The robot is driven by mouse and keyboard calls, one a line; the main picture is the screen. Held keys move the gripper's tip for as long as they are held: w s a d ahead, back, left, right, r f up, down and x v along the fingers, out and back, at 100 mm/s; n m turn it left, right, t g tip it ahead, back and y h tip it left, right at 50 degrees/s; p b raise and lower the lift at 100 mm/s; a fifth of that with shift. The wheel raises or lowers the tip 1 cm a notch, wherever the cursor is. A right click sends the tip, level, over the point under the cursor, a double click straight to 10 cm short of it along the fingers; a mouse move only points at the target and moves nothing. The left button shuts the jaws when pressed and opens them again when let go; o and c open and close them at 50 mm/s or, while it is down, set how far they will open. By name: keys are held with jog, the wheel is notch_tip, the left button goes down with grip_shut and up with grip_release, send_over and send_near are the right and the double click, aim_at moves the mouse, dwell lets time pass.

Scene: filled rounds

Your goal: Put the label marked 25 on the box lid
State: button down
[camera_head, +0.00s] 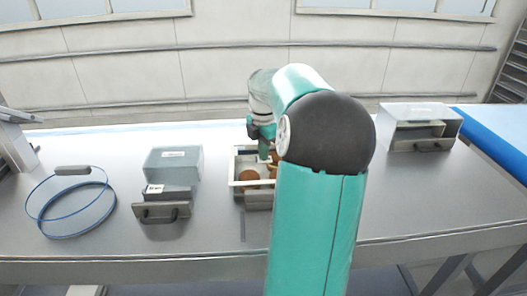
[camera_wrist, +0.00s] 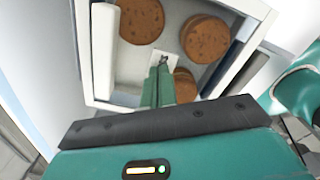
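My gripper (camera_wrist: 161,68) points down into an open drawer-like tray (camera_wrist: 103,50) with brown round pieces. Its fingers are close together at a small white label (camera_wrist: 154,57) with a dark mark, and look shut on it. The mark is too small to read. In the head view my gripper (camera_head: 265,152) is over the same tray (camera_head: 236,183), partly behind my arm. A grey box with a pale lid (camera_head: 172,166) stands to the left. A white tag (camera_head: 180,154) is on the lid, and another (camera_head: 155,188) is on its front part. I cannot read a 25 anywhere.
Brown rounds (camera_wrist: 205,38) lie around the fingers, close to the tray walls. A blue wire hoop (camera_head: 72,208) lies at the left of the grey table (camera_head: 220,236). Another grey box (camera_head: 420,112) stands at the back right, beside a blue surface (camera_head: 500,137). The front table strip is clear.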

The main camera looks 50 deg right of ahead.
notch_tip(320, 180, up, 8)
dwell(1.1)
dwell(0.4)
